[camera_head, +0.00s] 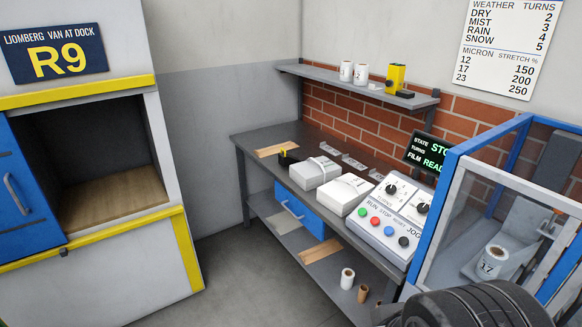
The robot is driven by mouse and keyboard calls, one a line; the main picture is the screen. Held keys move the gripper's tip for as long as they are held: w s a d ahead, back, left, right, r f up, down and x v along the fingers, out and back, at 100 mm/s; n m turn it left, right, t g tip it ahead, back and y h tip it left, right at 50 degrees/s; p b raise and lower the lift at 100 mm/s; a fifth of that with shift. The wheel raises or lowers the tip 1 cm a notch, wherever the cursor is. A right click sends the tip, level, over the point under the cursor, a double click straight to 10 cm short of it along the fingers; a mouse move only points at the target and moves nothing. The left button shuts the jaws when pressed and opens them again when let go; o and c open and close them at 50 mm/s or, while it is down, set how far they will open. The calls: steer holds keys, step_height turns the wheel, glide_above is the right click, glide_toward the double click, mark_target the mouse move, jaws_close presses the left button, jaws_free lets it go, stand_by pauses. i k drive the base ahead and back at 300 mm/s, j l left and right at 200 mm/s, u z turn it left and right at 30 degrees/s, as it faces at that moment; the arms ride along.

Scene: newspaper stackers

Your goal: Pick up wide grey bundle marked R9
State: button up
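A grey bundle with a pale band (314,174) lies flat on the dark grey workbench (258,142), left of the middle. A whiter bundle, also banded (345,197), lies just to its right and nearer the control panel. Any R9 mark on either bundle is too small to read. R9 does read clearly on the dark blue sign (54,53) above the dock opening at left. My gripper's fingers are not visible. A dark ribbed rounded part at the bottom right seems to be mine.
A control panel (386,218) with coloured buttons stands right of the bundles. A blue-framed clear enclosure (451,187) with a roll inside fills the right. The dock opening (108,198) is empty, its blue door slid left. Two rolls (347,278) stand low under the bench. Floor (235,275) before the bench is clear.

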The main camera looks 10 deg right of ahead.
mark_target(309, 175)
steer(key=i+z, duration=0.2)
steer(key=i, duration=0.25)
steer(key=i+j+z, duration=0.2)
steer(key=i, duration=0.25)
steer(key=i+j+z, duration=0.2)
steer(key=i, duration=0.2)
